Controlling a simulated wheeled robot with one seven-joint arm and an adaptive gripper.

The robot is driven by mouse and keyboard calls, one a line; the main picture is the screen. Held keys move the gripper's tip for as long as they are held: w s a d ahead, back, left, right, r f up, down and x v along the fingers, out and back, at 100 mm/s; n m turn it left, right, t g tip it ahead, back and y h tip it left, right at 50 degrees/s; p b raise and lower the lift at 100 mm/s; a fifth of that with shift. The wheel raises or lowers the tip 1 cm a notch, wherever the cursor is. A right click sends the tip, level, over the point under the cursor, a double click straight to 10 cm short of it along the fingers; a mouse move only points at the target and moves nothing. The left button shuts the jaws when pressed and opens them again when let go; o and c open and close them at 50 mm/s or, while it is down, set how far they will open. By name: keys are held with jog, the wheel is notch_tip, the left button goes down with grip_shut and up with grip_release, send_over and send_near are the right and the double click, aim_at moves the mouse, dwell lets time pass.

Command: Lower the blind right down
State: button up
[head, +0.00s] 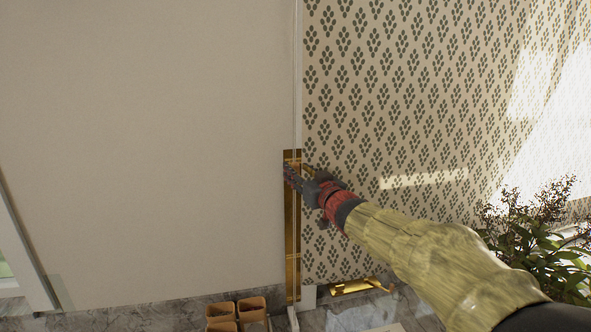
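I cannot pick out a blind for certain. A large plain off-white panel (150,140) fills the left half of the head view; I cannot tell whether it is a blind, a door or a wall. A tall brass strip (291,245) runs down its right edge, beside a thin pale vertical edge. My gripper (290,174) is at the upper part of this strip, reaching in from the lower right. A small brass piece (308,169) shows just above its fingers. The fingers are small and dark, so their opening and any contact are unclear.
A patterned wall (400,100) lies to the right, with bright light at far right. A leafy plant (545,240) stands at lower right, close to my arm. Small tan containers (252,307) sit at the bottom. A gold object (358,286) lies low by the wall.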

jog(key=v, duration=0.9)
jog(key=shift+s+d, duration=0.2)
jog(key=shift+s, duration=0.15)
jog(key=s+d+f+m+g+h+b, duration=0.1)
jog(key=s+d+f+g+h, duration=0.25)
jog(key=d+f, duration=0.45)
jog(key=s+d+f+m+g+h+b, duration=0.15)
jog(key=s+d+f+h, duration=0.35)
jog(key=f, duration=0.6)
jog(key=s+d+f+m+g+b, duration=0.1)
jog(key=s+d+f+g+b, duration=0.1)
jog(key=s+f+b, duration=0.7)
jog(key=s+d+f+m+g+b, duration=0.2)
jog(key=s+f+b, duration=0.8)
jog(key=s, duration=1.2)
notch_tip(320, 180, down, 4)
jog(key=shift+s+d+f+g, duration=0.15)
jog(key=shift+s+d+g, duration=0.2)
jog(key=shift+g, duration=0.35)
